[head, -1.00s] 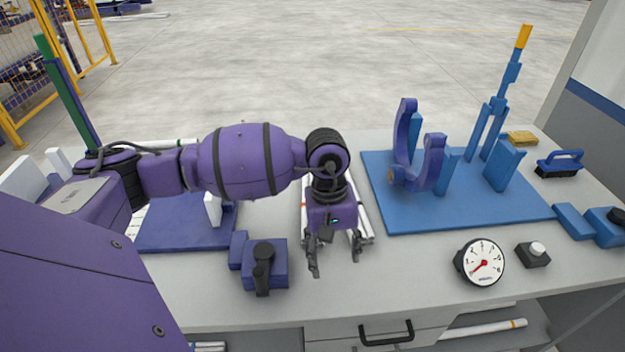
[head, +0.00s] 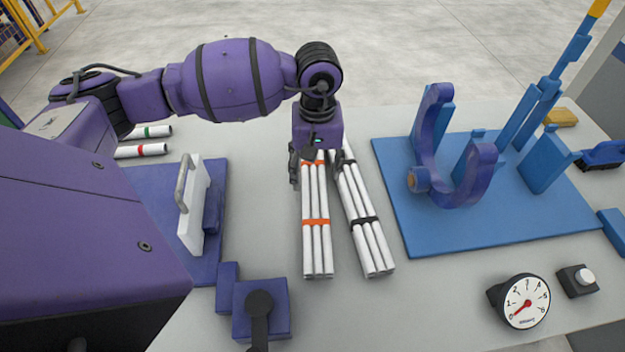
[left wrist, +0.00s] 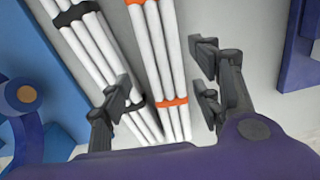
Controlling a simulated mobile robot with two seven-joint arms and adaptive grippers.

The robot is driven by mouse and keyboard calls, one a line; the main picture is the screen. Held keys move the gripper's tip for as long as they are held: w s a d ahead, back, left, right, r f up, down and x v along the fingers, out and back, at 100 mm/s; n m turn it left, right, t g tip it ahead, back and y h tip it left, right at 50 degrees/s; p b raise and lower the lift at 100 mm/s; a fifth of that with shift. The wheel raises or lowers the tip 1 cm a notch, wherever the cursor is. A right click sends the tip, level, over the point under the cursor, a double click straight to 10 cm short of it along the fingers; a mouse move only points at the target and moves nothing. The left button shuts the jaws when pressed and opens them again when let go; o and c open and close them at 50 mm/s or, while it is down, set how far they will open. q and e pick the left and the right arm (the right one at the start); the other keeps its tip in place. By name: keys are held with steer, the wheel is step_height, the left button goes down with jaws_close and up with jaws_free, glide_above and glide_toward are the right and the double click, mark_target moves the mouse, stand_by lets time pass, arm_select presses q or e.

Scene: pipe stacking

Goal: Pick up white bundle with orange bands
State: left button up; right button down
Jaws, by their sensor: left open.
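The white bundle with orange bands (head: 317,245) lies on the grey table in the middle of the head view. It also shows in the left wrist view (left wrist: 157,55), running between the fingers. A second white bundle, with black bands (head: 372,240), lies close on its right in the head view. My left gripper (head: 318,170) is open over the far end of the orange-banded bundle. In the left wrist view, one finger of the left gripper (left wrist: 160,100) is over the black-banded bundle and the other is over bare table. The right gripper is not seen.
A blue board (head: 400,225) with a purple curved clamp (head: 475,175) stands to the right. A gauge (head: 523,301) sits at the front right. A purple valve box (head: 262,295) is at the front left. White pipes with green (head: 150,131) and red (head: 140,150) bands lie at the left.

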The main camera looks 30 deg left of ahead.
mark_target(315, 189)
arm_select(q)
step_height(315, 189, down, 8)
steer(key=shift+s+a+r+p, duration=0.15)
steer(key=shift+r+p, duration=0.1)
steer(key=shift+p, duration=0.3)
steer(key=c, duration=1.2)
